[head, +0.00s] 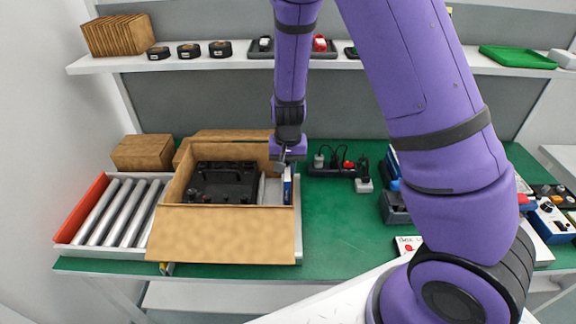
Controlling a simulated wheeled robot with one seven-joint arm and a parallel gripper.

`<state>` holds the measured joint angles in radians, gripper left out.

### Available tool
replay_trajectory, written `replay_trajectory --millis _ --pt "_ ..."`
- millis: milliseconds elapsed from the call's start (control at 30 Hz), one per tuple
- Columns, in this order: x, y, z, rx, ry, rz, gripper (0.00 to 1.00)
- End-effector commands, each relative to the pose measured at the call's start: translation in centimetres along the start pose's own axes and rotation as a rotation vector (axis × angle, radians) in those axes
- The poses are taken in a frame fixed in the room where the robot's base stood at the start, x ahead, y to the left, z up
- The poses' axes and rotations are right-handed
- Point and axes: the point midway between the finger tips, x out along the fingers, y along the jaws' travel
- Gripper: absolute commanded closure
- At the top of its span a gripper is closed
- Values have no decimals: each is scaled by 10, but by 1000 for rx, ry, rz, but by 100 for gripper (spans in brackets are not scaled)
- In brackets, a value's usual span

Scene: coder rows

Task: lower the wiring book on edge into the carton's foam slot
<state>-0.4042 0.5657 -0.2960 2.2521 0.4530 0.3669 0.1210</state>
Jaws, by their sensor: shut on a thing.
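An open carton (230,232) stands on the green bench, its front flap folded down towards me. A black case (224,182) lies inside it. Pale grey foam (271,191) fills the carton's right end. The wiring book (288,185), thin and blue and white, is upright on edge at the carton's right side. My gripper (285,164) is above that end, shut on the book's upper part. The slot itself is hidden, and I cannot tell how deep the book sits in it.
A roller conveyor (118,210) with a red side is left of the carton. A power strip with plugs (333,168) lies behind right. Bench space (340,222) right of the carton is clear. A shelf (235,61) runs above the back.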

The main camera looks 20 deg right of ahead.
Motion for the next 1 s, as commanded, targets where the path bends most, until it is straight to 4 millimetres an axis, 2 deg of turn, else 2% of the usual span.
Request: replay_trajectory --millis 33,167,200,300,767,867,1000 --pt "7 2 6 -2 -16 11 100" --pt "8 2 7 -2 -18 12 100" --pt "8 2 7 -2 -18 12 74" --pt "8 3 7 -2 -18 12 53" --pt "5 4 6 1 -17 13 53" --pt "-2 4 6 0 -15 12 53" --pt "-25 2 5 -1 -9 7 53"
